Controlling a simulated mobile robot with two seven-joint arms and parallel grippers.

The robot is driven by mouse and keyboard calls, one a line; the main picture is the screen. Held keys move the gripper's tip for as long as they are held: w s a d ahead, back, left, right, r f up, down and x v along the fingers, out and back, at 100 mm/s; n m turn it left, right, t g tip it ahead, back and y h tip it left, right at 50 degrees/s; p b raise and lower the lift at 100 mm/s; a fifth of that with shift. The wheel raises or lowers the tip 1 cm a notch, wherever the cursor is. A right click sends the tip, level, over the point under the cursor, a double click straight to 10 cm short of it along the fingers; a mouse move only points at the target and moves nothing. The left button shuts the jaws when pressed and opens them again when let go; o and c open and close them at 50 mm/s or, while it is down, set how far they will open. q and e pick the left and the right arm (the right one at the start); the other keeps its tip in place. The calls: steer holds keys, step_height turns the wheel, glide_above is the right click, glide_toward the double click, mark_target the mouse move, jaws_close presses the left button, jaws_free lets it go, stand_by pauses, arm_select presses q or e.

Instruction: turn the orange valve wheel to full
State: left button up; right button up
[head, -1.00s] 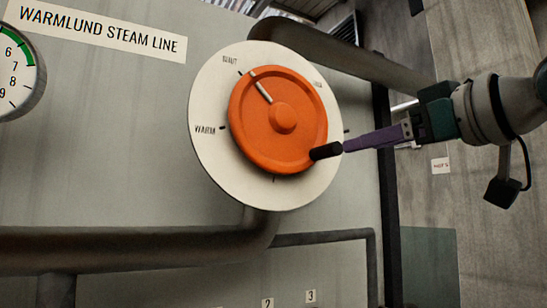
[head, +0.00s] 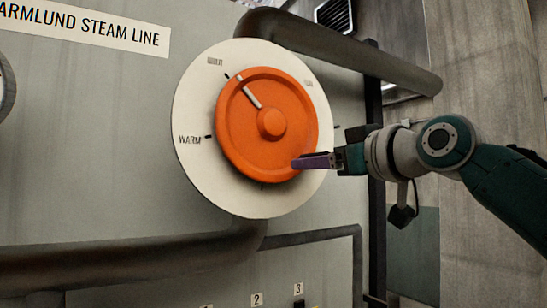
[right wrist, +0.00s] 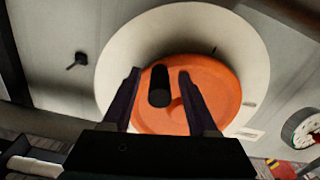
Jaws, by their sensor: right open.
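The orange valve wheel (head: 245,150) sits on a round white dial plate (head: 196,160). Its white pointer line (head: 247,92) aims at the upper-left tick, beside a label too blurred to read. The left label reads WARM; another blurred label is at upper right. My right gripper (head: 297,164) is at the wheel's lower-right rim, its purple fingers in front of it. In the right wrist view the wheel's black handle (right wrist: 159,86) stands between the two open fingers, with gaps visible on both sides. The handle is hidden in the head view. My left gripper is not in view.
A thick pipe (head: 330,45) runs above and right of the dial. Another pipe (head: 130,258) runs below it. A gauge (right wrist: 302,128) shows at the right of the right wrist view.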

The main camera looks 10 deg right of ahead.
jaws_close()
stand_by(0.3)
stand_by(1.1)
